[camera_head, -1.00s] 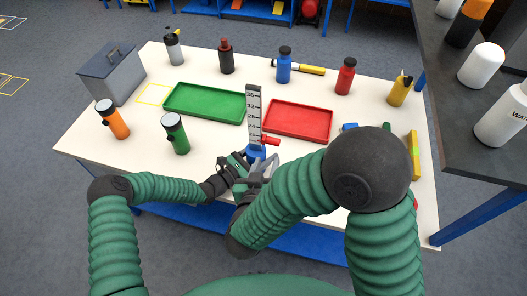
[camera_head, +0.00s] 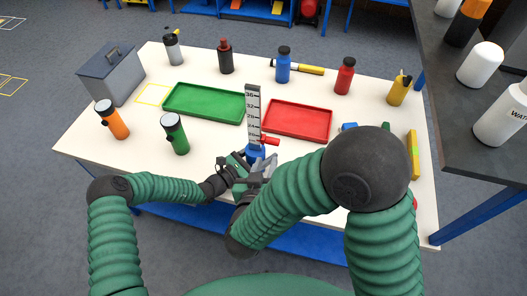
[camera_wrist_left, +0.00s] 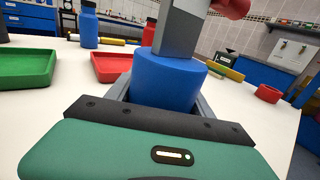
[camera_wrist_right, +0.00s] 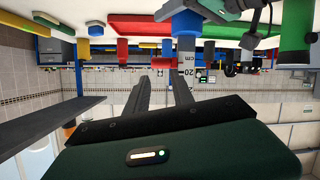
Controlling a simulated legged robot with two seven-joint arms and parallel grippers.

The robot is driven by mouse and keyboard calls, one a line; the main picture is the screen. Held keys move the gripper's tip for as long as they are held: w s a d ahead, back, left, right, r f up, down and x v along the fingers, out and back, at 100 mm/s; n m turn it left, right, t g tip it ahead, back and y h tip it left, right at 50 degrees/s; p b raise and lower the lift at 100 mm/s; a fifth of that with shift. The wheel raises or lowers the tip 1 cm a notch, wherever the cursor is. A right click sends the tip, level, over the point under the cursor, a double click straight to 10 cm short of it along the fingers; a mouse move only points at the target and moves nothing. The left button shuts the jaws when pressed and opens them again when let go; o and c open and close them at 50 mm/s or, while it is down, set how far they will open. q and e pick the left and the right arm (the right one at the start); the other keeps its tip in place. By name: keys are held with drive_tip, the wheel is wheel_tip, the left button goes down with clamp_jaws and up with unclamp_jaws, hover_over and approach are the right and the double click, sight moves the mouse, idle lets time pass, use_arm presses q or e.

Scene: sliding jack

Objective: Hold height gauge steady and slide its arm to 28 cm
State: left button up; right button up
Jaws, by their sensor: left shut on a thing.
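The height gauge has a blue base (camera_head: 256,152), a grey post (camera_head: 253,110) with a number scale, and a red sliding arm (camera_head: 270,141) low on the post, below the 24 mark. My left gripper (camera_head: 240,168) is shut on the blue base, which also shows between its fingers in the left wrist view (camera_wrist_left: 170,82). The gauge stands upright near the table's front edge. My right gripper (camera_wrist_right: 164,78) is open and empty, close to the gauge. The right wrist view is upside down and shows the post (camera_wrist_right: 187,60) beyond the fingertips. The right forearm partly hides this gripper in the head view.
A green tray (camera_head: 205,119) and a red tray (camera_head: 297,137) lie behind the gauge. An orange bottle (camera_head: 112,119) and a green bottle (camera_head: 174,133) stand to the left. Several bottles line the back. A grey toolbox (camera_head: 112,75) stands at the back left.

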sight(263, 139)
drive_tip(key=shift+s+a+f+m, duration=0.1)
drive_tip(key=shift+f+m, duration=0.05)
drive_tip(key=shift+m, duration=0.45)
drive_tip(key=shift+s+f+m, duration=0.1)
drive_tip(key=shift+m, duration=0.5)
drive_tip(key=c, duration=0.5)
drive_tip(key=m, duration=0.2)
drive_tip(key=f+m, duration=0.1)
drive_tip(key=m, duration=0.2)
drive_tip(key=shift+s+a+m, duration=0.15)
drive_tip(key=shift+m, duration=0.15)
clamp_jaws()
drive_tip(key=s+a+f+m, duration=0.1)
drive_tip(key=s+f+m, duration=0.1)
drive_tip(key=m, duration=1.4)
drive_tip(key=s+a+f+m, duration=0.1)
drive_tip(key=f+m, duration=0.1)
drive_tip(key=m, duration=1.3)
drive_tip(key=w+d, duration=0.4)
drive_tip(key=w, duration=0.7)
drive_tip(key=shift+h, duration=0.4)
